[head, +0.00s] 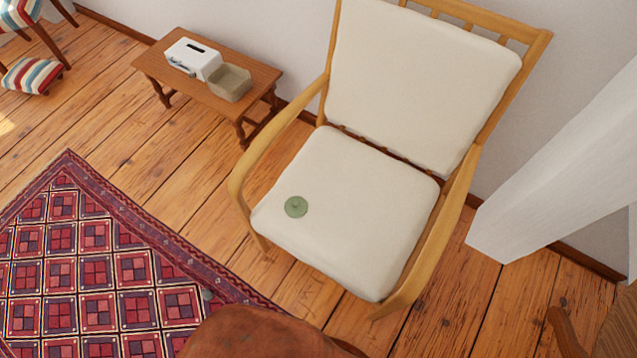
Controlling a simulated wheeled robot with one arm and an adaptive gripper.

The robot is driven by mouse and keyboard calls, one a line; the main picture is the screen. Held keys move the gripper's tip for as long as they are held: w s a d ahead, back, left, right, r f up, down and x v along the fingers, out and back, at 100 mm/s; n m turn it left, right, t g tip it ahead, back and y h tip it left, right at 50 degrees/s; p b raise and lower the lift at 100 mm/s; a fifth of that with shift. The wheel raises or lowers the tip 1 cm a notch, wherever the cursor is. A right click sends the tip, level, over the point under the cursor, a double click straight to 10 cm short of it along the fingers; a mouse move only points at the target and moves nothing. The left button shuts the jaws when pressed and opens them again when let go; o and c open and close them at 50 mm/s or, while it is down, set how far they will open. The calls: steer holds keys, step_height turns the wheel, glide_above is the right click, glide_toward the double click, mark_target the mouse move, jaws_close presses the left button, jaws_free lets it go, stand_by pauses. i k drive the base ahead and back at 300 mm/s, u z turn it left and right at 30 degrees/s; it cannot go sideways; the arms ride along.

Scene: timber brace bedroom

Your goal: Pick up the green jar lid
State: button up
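The green jar lid (296,207) is a small round disc with a little raised knob in its middle. It lies flat on the white seat cushion (350,250) of a wooden armchair, near the cushion's left front corner. Nothing covers the lid. My gripper does not show in the head view.
The chair's wooden armrests (262,150) rise on both sides of the seat. A low wooden table (150,66) holds a white toaster-like box (195,58) and a tan container (229,82). A white post (560,170) stands right of the chair. A patterned rug (90,270) lies left.

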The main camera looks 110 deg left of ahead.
mark_target(296, 206)
steer(key=k, duration=1.4)
steer(key=u, duration=3.3)
